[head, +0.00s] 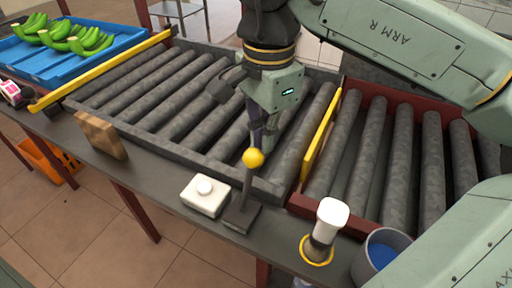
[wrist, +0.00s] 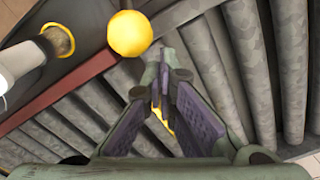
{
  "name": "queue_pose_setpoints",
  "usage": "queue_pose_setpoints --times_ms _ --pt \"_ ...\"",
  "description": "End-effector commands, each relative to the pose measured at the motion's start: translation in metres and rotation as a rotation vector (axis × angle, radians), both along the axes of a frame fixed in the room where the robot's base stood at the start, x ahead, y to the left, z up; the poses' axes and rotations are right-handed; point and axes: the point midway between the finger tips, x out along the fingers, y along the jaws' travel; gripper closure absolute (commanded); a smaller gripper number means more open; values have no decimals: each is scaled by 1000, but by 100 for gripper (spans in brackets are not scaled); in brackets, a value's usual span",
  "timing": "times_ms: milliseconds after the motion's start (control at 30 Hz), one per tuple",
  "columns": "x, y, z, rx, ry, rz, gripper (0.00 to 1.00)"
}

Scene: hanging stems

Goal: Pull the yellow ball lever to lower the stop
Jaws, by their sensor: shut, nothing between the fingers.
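The yellow ball (head: 253,158) tops a dark lever (head: 246,190) that stands nearly upright on a dark base on the front ledge. In the wrist view the ball (wrist: 129,33) is up and left of my fingertips. My gripper (head: 264,142) points down just behind the ball over the rollers. Its fingers (wrist: 168,62) are shut and empty, beside the ball rather than around it; I cannot tell if they touch it. A yellow plate (head: 321,135), apparently the stop, stands raised between the two roller sections.
A white button box (head: 205,195) is left of the lever. A white-topped brush (head: 326,225) and a grey cup (head: 380,255) are to its right. A wooden block (head: 101,135) stands farther left. A blue tray (head: 75,60) of green bananas lies behind a yellow bar (head: 105,70).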

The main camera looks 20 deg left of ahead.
Motion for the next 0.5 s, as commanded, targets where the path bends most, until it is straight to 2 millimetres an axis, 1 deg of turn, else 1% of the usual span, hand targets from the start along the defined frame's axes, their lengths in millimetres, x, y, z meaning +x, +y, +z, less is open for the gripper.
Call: queue_pose_setpoints --times_ms 33,300,500 --pt "0 0 -5 0 0 1 100" --pt "0 0 -18 0 1 1 100" --pt "0 0 -20 1 1 0 100"
